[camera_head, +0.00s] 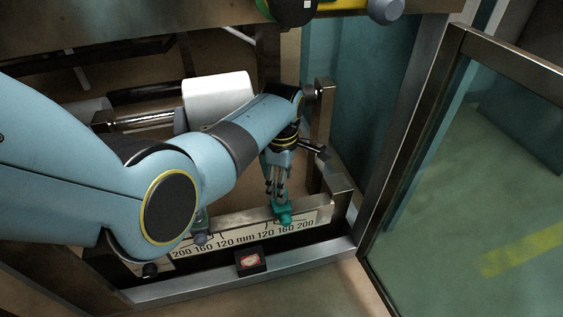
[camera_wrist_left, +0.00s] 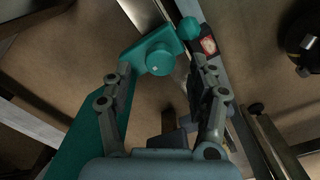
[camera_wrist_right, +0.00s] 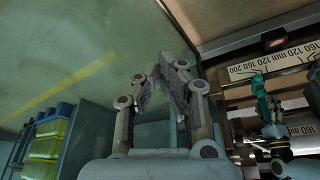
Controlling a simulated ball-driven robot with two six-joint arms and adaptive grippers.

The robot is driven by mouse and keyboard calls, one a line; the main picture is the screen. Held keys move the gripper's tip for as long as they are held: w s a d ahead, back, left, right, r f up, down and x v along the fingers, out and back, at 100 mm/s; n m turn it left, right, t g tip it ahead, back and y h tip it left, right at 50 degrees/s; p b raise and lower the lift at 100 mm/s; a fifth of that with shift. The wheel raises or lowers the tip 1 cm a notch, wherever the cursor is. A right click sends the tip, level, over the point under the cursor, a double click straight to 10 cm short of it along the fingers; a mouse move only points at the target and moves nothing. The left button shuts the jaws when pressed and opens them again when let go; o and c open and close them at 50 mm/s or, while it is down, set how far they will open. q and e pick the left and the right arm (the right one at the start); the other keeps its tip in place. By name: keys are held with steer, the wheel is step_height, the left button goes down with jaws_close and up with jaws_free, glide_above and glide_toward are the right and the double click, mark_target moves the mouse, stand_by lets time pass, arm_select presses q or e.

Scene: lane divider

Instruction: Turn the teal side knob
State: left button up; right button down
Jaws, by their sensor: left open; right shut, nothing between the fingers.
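The teal side knob (camera_wrist_left: 160,60) is a round cap on a teal block in the left wrist view. A small teal ball (camera_wrist_left: 188,28) sticks out beside it. In the head view the teal piece (camera_head: 285,217) sits at the right half of the numbered scale (camera_head: 245,232). My left gripper (camera_head: 277,188) points down just above it, and its open fingers (camera_wrist_left: 163,72) stand on either side of the knob; contact cannot be told. My right gripper (camera_wrist_right: 171,78) is shut and empty, away from the knob; the teal piece also shows in the right wrist view (camera_wrist_right: 258,86).
A grey-blue piece (camera_head: 202,234) sits on the scale's left half, partly behind my left arm. A framed glass panel (camera_head: 480,190) stands at the right. Yellow bins (camera_wrist_right: 48,140) show in the right wrist view.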

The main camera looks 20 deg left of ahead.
arm_select(q)
step_height(320, 180, up, 7)
stand_by(0.3)
